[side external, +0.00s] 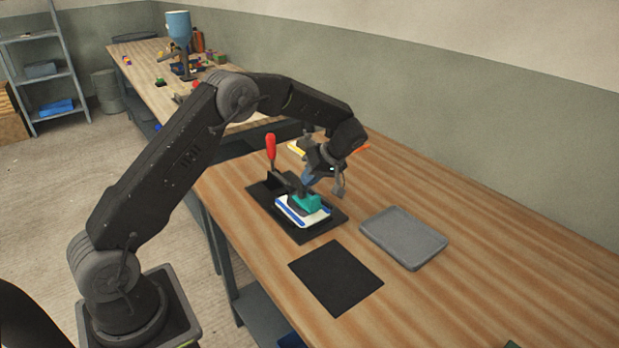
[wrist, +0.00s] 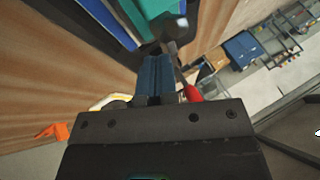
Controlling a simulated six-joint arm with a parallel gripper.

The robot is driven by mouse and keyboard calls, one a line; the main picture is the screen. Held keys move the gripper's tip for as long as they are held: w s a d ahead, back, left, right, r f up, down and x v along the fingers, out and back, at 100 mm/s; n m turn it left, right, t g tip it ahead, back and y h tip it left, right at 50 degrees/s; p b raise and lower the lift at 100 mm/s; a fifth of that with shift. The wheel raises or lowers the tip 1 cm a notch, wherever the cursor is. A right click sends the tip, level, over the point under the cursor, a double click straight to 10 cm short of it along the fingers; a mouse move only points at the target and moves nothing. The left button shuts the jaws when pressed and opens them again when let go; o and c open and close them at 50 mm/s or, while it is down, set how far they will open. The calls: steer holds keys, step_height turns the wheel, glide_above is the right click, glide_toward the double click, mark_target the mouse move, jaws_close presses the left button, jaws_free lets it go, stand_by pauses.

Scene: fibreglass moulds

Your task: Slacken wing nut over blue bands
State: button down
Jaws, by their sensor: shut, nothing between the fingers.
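A white mould with blue bands (side external: 291,212) lies on a black base plate (side external: 318,233); a blue band (wrist: 108,22) also shows in the wrist view. A teal block (side external: 308,203) sits on top of the mould and appears in the wrist view (wrist: 150,8). A clamp with an upright red handle (side external: 271,147) stands at the plate's far side. A dark rounded piece (wrist: 172,28) shows beside the teal block; I cannot tell whether it is the wing nut. My gripper (side external: 307,182) has blue fingers, shut and empty, close above the teal block. They show together in the wrist view (wrist: 156,60).
A grey tray (side external: 403,238) lies right of the plate, and a flat black mat (side external: 335,278) lies in front. An orange item (wrist: 52,131) and a yellow item (side external: 296,148) lie behind my gripper. The table's right side is clear.

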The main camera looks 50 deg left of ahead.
mark_target(302, 190)
stand_by(0.4)
